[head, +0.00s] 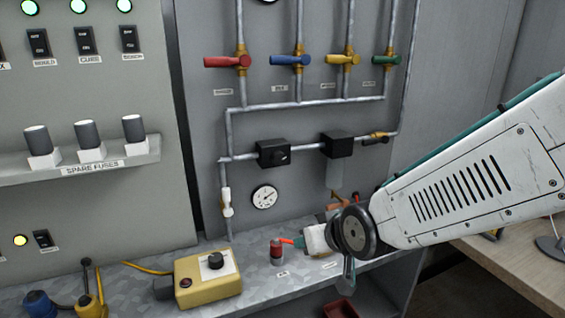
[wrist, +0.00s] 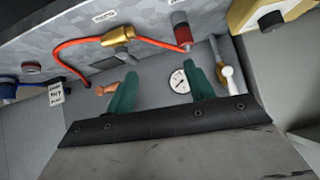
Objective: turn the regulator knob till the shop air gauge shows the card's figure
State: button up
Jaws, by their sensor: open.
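The likely regulator is a black block with a dark knob (head: 283,157) on the wall pipe. The round white gauge (head: 264,197) hangs below it. The gauge also shows in the wrist view (wrist: 179,81), between my fingers but beyond them. Its needle is too small to read surely. A small white card (wrist: 56,93) with black writing shows at the left of the wrist view; I cannot read its figure. My gripper (wrist: 160,70) is open and empty, its two green fingers apart. In the head view my arm mostly hides it. The knob is not visible in the wrist view.
Red (head: 228,62), blue (head: 290,60) and yellow valve handles sit above the regulator. A second black block (head: 337,145) is at its right. A white-handled valve (head: 226,202) is left of the gauge. A yellow box (head: 207,278) and a red hose (wrist: 75,42) lie on the bench.

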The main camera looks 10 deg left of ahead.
jog(key=w+a+r+t+y, duration=0.2)
jog(key=w+a+r+t, duration=0.1)
jog(key=w+a, duration=0.15)
jog(key=t+y, duration=0.2)
jog(key=t, duration=0.3)
send_near(280, 159)
jog(key=w, duration=0.1)
jog(key=shift+m, duration=0.3)
jog(key=x, duration=0.7)
jog(key=shift+w+a, duration=0.15)
jog(key=shift+a, duration=0.15)
jog(key=shift+c, duration=0.3)
jog(key=c, duration=0.9)
